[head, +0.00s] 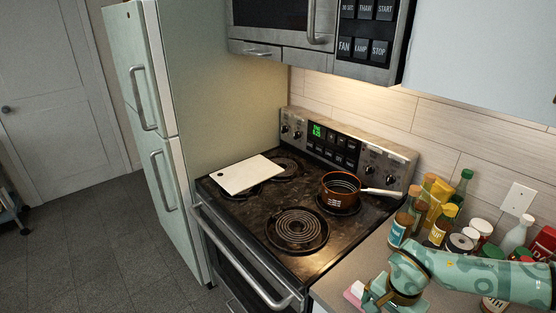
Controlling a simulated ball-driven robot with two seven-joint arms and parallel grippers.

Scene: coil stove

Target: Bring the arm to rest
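My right arm comes in from the right edge over the counter (335,288). My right gripper (366,294) is low in the view, above or at the counter's front left part beside the stove. A small pink and white patch shows at its fingers; I cannot tell whether it is a separate thing or whether the fingers are open. My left gripper is not in view.
The stove (250,213) holds a white board (246,174) at the back left and a brown pot (340,188) at the back right, its handle pointing right. The front right coil (297,229) is bare. Several bottles (440,212) and jars crowd the counter by my arm.

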